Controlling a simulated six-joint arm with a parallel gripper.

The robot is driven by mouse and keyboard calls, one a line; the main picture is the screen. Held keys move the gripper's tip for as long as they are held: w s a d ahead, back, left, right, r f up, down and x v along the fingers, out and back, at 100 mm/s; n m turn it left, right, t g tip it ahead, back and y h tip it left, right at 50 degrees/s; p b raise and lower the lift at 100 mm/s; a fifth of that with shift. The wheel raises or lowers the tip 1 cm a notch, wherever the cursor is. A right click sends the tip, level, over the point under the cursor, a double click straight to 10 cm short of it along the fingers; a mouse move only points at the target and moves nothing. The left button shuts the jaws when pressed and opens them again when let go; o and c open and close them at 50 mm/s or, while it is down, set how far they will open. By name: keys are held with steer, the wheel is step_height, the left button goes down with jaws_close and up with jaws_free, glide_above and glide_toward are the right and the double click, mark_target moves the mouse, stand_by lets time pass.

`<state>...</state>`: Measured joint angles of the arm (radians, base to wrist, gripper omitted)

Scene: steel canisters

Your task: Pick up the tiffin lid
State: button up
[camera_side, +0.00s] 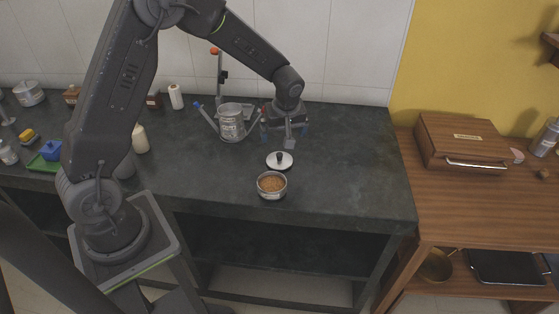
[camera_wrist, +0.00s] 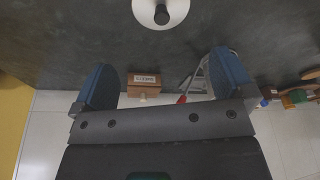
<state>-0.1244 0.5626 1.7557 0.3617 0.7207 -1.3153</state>
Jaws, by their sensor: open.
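The tiffin lid (camera_side: 273,162) is a round, shiny steel disc with a dark knob, lying flat on the dark counter. It also shows in the wrist view (camera_wrist: 145,13), at the top edge and partly cut off, with its black knob facing the camera. My gripper (camera_side: 285,134) is open and empty, above and just behind the lid, not touching it. In the wrist view its two blue finger pads (camera_wrist: 164,80) stand wide apart with nothing gripped between them. An open round steel tin (camera_side: 272,193) with brown contents stands just in front of the lid.
A steel canister (camera_side: 231,124) with tool handles, red and blue, beside it stands left of my gripper. A wooden box (camera_side: 462,142) sits on the right-hand wooden table. The counter right of the lid is clear.

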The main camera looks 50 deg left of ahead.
glide_above(280, 154)
steer(key=f, duration=0.4)
steer(key=shift+d+f, duration=0.25)
steer(key=shift+d, duration=0.1)
steer(key=shift+s+d+x, duration=0.15)
steer(key=shift+x, duration=1.15)
steer(key=shift+s+d+x, duration=0.1)
steer(key=shift+d+x, duration=0.05)
steer(key=shift+x, duration=1.2)
steer(key=shift+f, duration=0.1)
steer(key=shift+c, duration=0.2)
steer(key=c, duration=0.7)
steer(key=shift+o, duration=0.2)
